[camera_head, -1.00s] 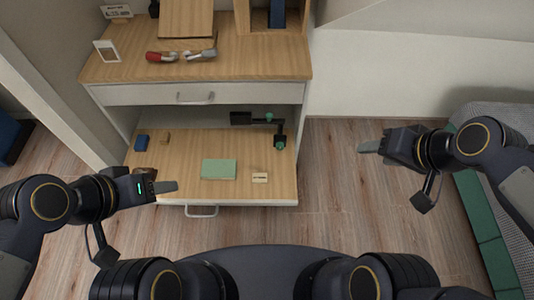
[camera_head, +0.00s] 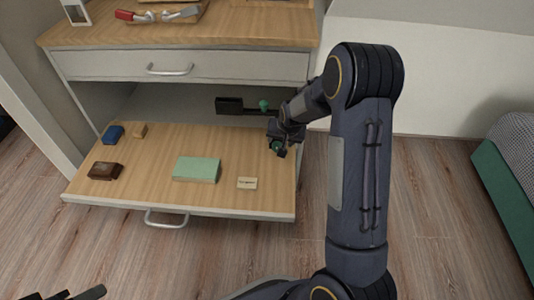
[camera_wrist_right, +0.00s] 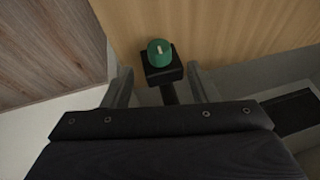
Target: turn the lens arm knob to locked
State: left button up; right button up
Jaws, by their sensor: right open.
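The lens arm is a dark jointed bar with a black block (camera_head: 229,105) at one end, above the pulled-out wooden board. It has a green knob (camera_head: 264,104) near its middle and another green knob (camera_head: 275,147) at its near end. In the right wrist view the near-end knob (camera_wrist_right: 159,53) sits on a black block and bears a short pale mark. My right gripper (camera_head: 281,137) is at this knob. In the wrist view its open fingers stand either side of the knob's mount, apart from it. My left gripper (camera_head: 75,294) is partly visible at the bottom left.
On the pulled-out board (camera_head: 140,185) lie a green book (camera_head: 197,169), a small pale tag (camera_head: 247,183), a brown block (camera_head: 105,170), a blue item (camera_head: 113,134) and a small wooden block (camera_head: 139,130). A closed drawer (camera_head: 180,65) is above. The floor to the right is clear.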

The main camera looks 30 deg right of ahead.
aim_at(278, 147)
jog(key=b+x, duration=0.3)
jog(key=x, duration=0.4)
jog(key=shift+c, duration=0.4)
jog(key=shift+s, duration=0.1)
jog(key=c, duration=0.9)
jog(key=shift+s+d+f+t+y+b, duration=0.2)
jog(key=shift+t+y+b, duration=0.15)
jog(key=shift+y, duration=0.25)
jog(key=shift+s+f+m+t+y, duration=0.1)
jog(key=shift+m+t+y, duration=0.15)
jog(key=shift+t+y, duration=0.35)
jog(key=shift+s+f+m+t+y, duration=0.1)
jog(key=shift+m+t+y, duration=0.15)
jog(key=shift+y, duration=0.55)
jog(key=shift+w+r+t+y, duration=0.1)
jog(key=shift+t+y, duration=0.2)
